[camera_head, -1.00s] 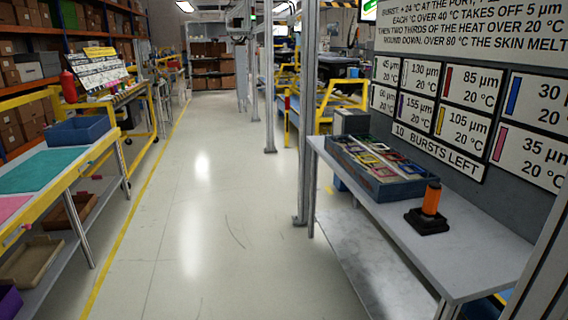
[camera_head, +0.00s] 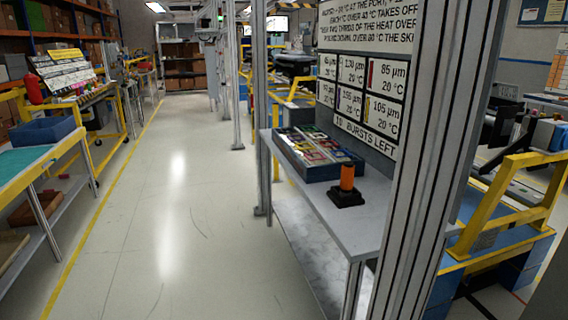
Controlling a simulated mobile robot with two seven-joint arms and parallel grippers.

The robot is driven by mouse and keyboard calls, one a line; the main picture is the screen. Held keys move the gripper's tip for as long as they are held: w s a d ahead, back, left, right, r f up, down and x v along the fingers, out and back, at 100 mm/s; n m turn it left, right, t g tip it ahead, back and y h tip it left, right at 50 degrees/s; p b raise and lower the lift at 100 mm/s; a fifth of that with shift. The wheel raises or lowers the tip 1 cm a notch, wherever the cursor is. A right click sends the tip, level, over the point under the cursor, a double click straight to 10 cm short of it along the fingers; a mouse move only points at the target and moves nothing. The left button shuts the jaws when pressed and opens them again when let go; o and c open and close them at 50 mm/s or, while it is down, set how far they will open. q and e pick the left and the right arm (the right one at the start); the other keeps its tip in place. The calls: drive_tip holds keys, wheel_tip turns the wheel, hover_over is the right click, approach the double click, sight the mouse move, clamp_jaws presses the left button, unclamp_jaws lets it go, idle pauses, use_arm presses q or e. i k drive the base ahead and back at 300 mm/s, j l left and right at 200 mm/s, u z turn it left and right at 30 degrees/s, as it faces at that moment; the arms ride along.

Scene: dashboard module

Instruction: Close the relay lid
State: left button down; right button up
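I cannot make out a relay lid or a dashboard module in this view. A blue tray (camera_head: 309,173) with several coloured framed pieces stands on a grey table (camera_head: 372,217) right of centre. An orange cylinder on a black base (camera_head: 347,186) stands on the same table, in front of the tray. Neither of my grippers is in view.
A grey post (camera_head: 432,150) stands close at the right, beside the table. A yellow-railed station (camera_head: 505,205) is beyond it. A workbench with a blue bin (camera_head: 42,131) is at the left. The aisle floor (camera_head: 170,230) between is clear.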

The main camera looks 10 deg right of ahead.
sight(503, 91)
drive_tip(key=k+l+z, duration=0.1)
drive_tip(key=l, duration=0.35)
drive_tip(key=l+z, duration=0.1)
drive_tip(key=l, duration=0.35)
drive_tip(key=l+z, duration=0.1)
drive_tip(key=l, duration=0.35)
drive_tip(key=i+l, duration=0.1)
drive_tip(key=l, duration=0.4)
drive_tip(key=i+l+z, duration=0.15)
drive_tip(key=l, duration=0.3)
drive_tip(key=l+z, duration=0.1)
drive_tip(key=l, duration=0.35)
drive_tip(key=i+l+z, duration=0.1)
drive_tip(key=l, duration=0.35)
drive_tip(key=i+l, duration=0.15)
drive_tip(key=l, duration=0.3)
drive_tip(key=i+l+z, duration=0.25)
drive_tip(key=i+l, duration=0.5)
drive_tip(key=i, duration=0.2)
drive_tip(key=k, duration=0.35)
drive_tip(key=k+u, duration=0.1)
drive_tip(key=u, duration=0.35)
drive_tip(key=k+j+u, duration=0.1)
drive_tip(key=u, duration=0.4)
drive_tip(key=j+u, duration=0.15)
drive_tip(key=u, duration=1.35)
